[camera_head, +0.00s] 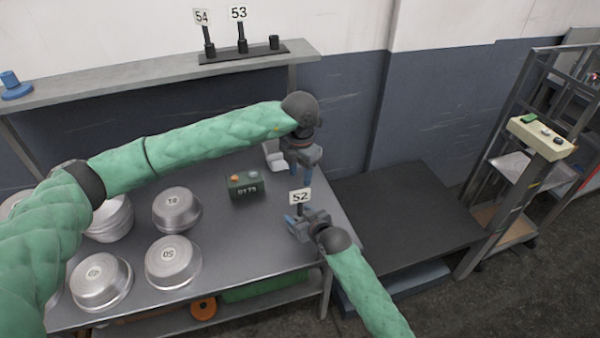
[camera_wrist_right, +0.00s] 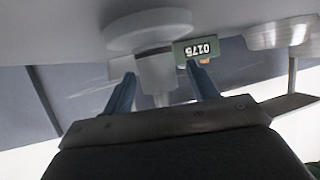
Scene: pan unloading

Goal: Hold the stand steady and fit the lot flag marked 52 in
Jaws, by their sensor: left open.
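The flag marked 52 (camera_head: 300,196) is upright above the table's right part, on a dark stem. My right gripper (camera_head: 300,220) is low beside that stem. In the right wrist view its fingers (camera_wrist_right: 160,82) are apart, with a grey post on a round disc (camera_wrist_right: 148,30) between them and a gap showing on each side. My left gripper (camera_head: 301,175) is open, points down and is just behind and above the flag. The dark stand (camera_head: 243,51) is on the wall shelf. It carries flags 54 (camera_head: 202,17) and 53 (camera_head: 238,13) and one short bare socket (camera_head: 274,42).
A dark green box (camera_head: 245,185) reading 0175 is on the table left of the flag; it also shows in the wrist view (camera_wrist_right: 197,48). Several metal pans (camera_head: 174,262) fill the table's left. A blue knob-shaped thing (camera_head: 14,86) is on the shelf. A dark platform (camera_head: 405,218) is to the right.

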